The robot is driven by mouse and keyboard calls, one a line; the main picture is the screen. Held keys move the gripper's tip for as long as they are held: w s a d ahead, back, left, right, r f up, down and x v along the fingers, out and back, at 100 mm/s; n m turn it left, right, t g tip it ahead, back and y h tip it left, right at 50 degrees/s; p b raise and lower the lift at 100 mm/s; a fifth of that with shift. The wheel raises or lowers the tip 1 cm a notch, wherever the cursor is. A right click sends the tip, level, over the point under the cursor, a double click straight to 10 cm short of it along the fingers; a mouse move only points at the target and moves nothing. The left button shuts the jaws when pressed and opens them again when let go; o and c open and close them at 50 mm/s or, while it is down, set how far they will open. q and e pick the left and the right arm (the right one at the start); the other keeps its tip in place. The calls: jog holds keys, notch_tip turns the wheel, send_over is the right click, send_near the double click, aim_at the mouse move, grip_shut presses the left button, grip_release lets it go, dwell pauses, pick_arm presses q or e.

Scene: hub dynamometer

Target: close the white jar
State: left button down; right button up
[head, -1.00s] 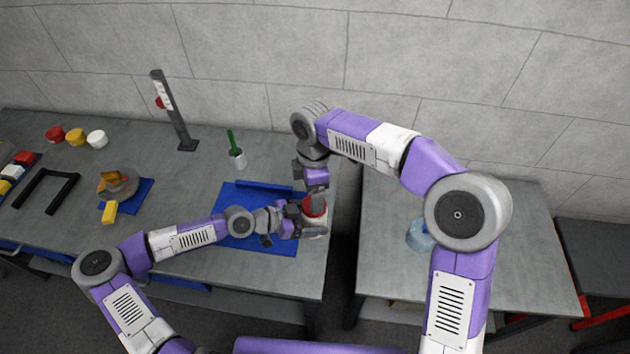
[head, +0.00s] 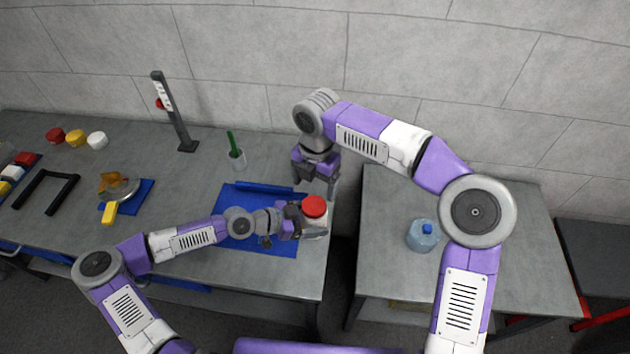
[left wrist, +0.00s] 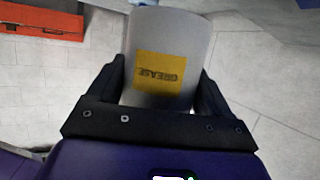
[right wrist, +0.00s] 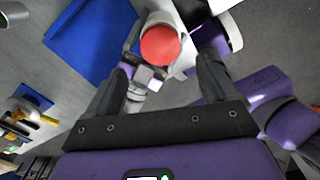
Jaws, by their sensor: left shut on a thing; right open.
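My left gripper (head: 298,222) is shut on the jar's body from the left. In the left wrist view the jar (left wrist: 165,50), with a yellow GREASE label, is between the fingers. My right gripper (head: 314,178) is open and empty, apart from the lid, behind and above it. In the right wrist view the lid (right wrist: 160,45) shows beyond the open fingers.
The blue mat (head: 255,240) lies left of the jar. A cup with a green-handled tool (head: 237,158) and a dark upright stand (head: 175,115) are farther back. A blue-capped bottle (head: 422,236) stands on the right bench, across a gap.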

aim_at(314, 205)
notch_tip(314, 205, down, 8)
jog(key=shift+a+r, duration=0.1)
dwell(0.4)
jog(key=c, duration=1.1)
jog(key=m, duration=0.4)
jog(key=shift+m, duration=0.4)
jog(key=o, duration=1.2)
